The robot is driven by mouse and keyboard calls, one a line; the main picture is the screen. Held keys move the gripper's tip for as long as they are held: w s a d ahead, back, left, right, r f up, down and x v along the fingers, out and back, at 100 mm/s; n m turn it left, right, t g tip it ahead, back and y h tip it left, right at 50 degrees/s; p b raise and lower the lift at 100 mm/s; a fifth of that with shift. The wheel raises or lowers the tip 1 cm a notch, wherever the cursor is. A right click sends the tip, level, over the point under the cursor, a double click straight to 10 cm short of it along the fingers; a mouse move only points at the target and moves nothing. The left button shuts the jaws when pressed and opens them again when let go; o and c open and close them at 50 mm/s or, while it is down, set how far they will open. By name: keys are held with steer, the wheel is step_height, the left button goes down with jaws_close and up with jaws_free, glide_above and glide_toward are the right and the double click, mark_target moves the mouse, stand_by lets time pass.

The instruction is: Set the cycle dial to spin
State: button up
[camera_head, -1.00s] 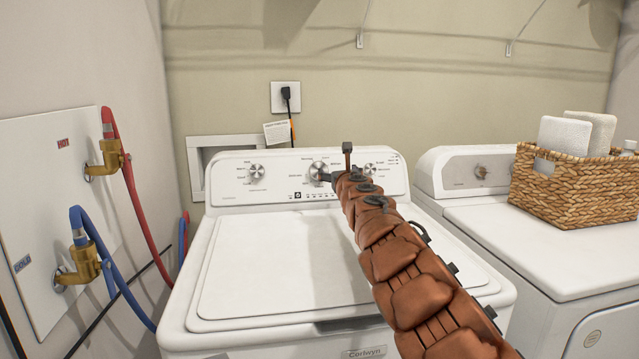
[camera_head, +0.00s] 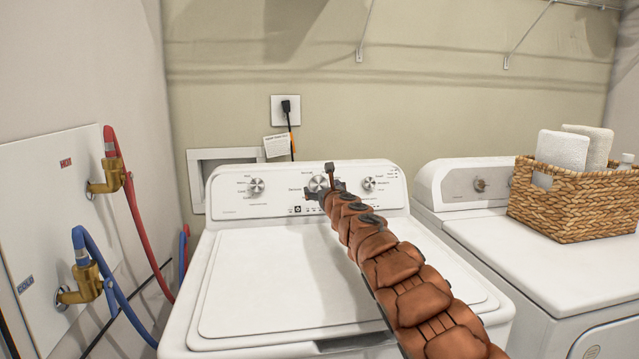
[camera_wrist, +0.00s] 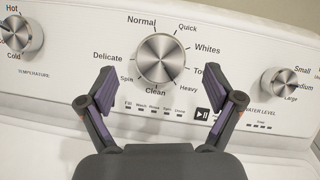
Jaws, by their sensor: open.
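The washer's cycle dial (camera_wrist: 160,60) is a round silver knob in the middle of the white control panel. Labels around it read Normal, Quick, Whites, Heavy, Clean, Spin and Delicate. Spin is at its lower left. I cannot tell for certain which label the dial points to. My gripper (camera_wrist: 163,98) is open in the wrist view, with one finger to each side below the dial and nothing between them. In the head view the cycle dial (camera_head: 318,183) shows just behind my gripper (camera_head: 322,188), partly hidden by it.
The temperature dial (camera_wrist: 20,36) is to the left and the water level dial (camera_wrist: 279,83) to the right. A row of small buttons (camera_wrist: 155,110) lies below the cycle dial. A wicker basket (camera_head: 575,203) with towels stands on the right-hand machine. The washer lid (camera_head: 270,275) is closed and clear.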

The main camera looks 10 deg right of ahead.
mark_target(319, 185)
steer(key=shift+w+a+f+p, duration=0.1)
steer(key=shift+w+p, duration=0.3)
steer(key=shift+w, duration=0.2)
steer(key=shift+w+a+p, duration=0.1)
steer(key=shift+w+p, duration=0.9)
steer(key=shift+p, duration=0.05)
steer(key=shift+w+f+p, duration=0.1)
steer(key=shift+w+p, duration=0.2)
steer(key=shift+w, duration=0.1)
steer(key=c, duration=1.1)
steer(key=shift+c, duration=0.2)
